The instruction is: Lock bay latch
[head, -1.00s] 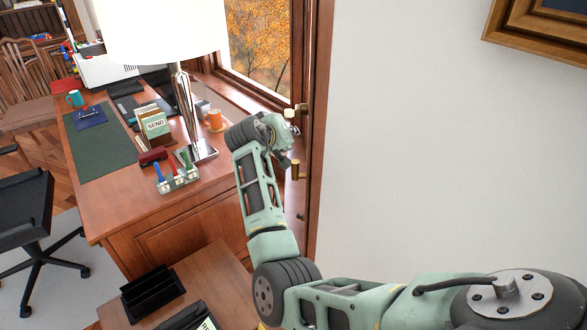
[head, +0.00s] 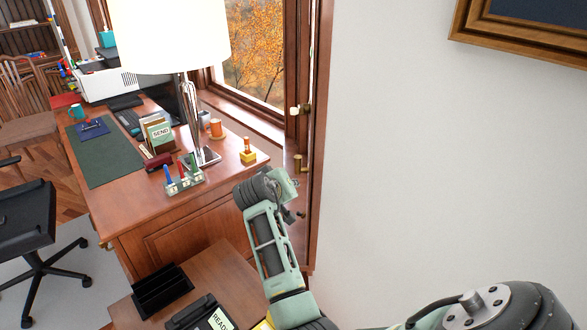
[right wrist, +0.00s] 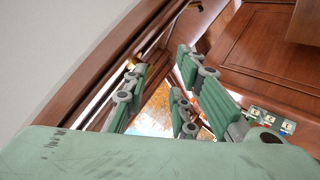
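The brass latch hardware is on the wooden window frame in the head view. An upper brass piece with a pale knob (head: 305,109) sits above a lower brass handle (head: 299,166). I cannot tell whether the latch is locked. My right gripper (head: 295,195) is just below the lower handle and appears apart from it, its fingers mostly hidden behind my wrist. In the right wrist view my right gripper (right wrist: 163,98) has its fingers spread with nothing between them, beside the wooden frame (right wrist: 100,75). My left gripper is not in view.
A side table (head: 215,265) is below. The white wall (head: 430,150) at right is bare except for a picture frame.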

